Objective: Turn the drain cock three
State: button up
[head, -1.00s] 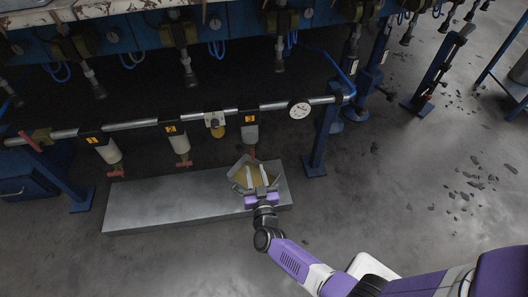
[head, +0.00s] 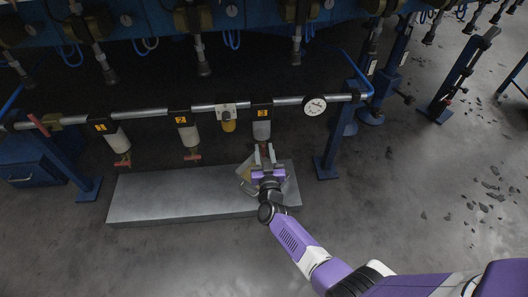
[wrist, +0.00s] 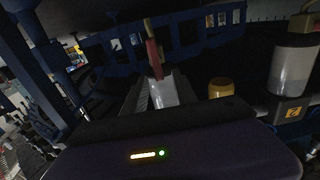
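Drain cock three is a small red handle (wrist: 155,58) under the white filter bowl marked 3 (head: 262,129). In the head view it is mostly hidden by my fingers. My gripper (head: 265,149) is just below this bowl, its two grey fingers apart and pointing toward the cock. In the wrist view the red handle stands at the far end of the gap between the fingers (wrist: 155,78), with part of a pale bowl behind the gap. I cannot tell whether either finger touches the handle.
Filter bowls marked 1 (head: 116,140) and 2 (head: 189,136) hang to the left with red cocks. A yellow cup (head: 229,126) and a dial gauge (head: 315,106) are also on the pipe (head: 150,121). An open box (head: 245,183) sits on the grey slab (head: 150,197) below.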

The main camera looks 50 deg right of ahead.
grip_shut()
jog(key=m, duration=0.3)
jog(key=shift+s+d+f+m+b, duration=0.15)
jog(key=shift+s+d+m+b, duration=0.15)
jog(key=shift+d+m+b, duration=0.1)
jog(key=shift+s+d+f+m+b, duration=0.25)
jog(key=shift+f+m+b, duration=0.25)
jog(key=shift+m, duration=1.85)
jog(key=shift+s+d+f+m+b, duration=0.2)
jog(key=shift+f+m+b, duration=0.3)
jog(key=shift+m, duration=1.9)
jog(key=shift+s+d+f+m+b, duration=0.3)
jog(key=shift+m+b, duration=0.35)
jog(key=shift+m, duration=1.7)
jog(key=shift+w+f, duration=0.1)
